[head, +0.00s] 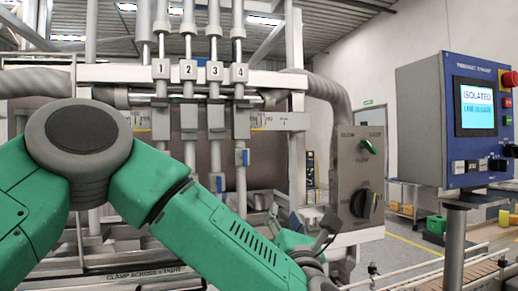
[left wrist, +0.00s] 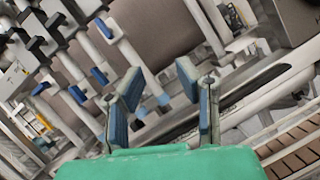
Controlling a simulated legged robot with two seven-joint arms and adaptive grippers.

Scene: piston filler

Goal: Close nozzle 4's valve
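Nozzle 4 (head: 240,115) is the rightmost of the numbered upright nozzles in the head view. Its valve has a small blue handle (head: 243,157) hanging upright against the tube. My left gripper (head: 310,232) is low and to the right of nozzle 4, apart from the handle and partly hidden behind my arm. In the left wrist view my left gripper (left wrist: 160,82) is open, with blue-padded fingers apart and nothing between them. Several blue handles (left wrist: 98,76) show to its upper left; I cannot tell which is nozzle 4's. My right gripper is not in view.
Nozzle 3 (head: 214,115) stands close beside nozzle 4, with a lower blue handle (head: 218,182). A grey switch box (head: 361,175) with a green selector and black knob stands right. A blue control panel (head: 470,130) reads "ISOLATED". A slatted conveyor (head: 470,272) lies lower right.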

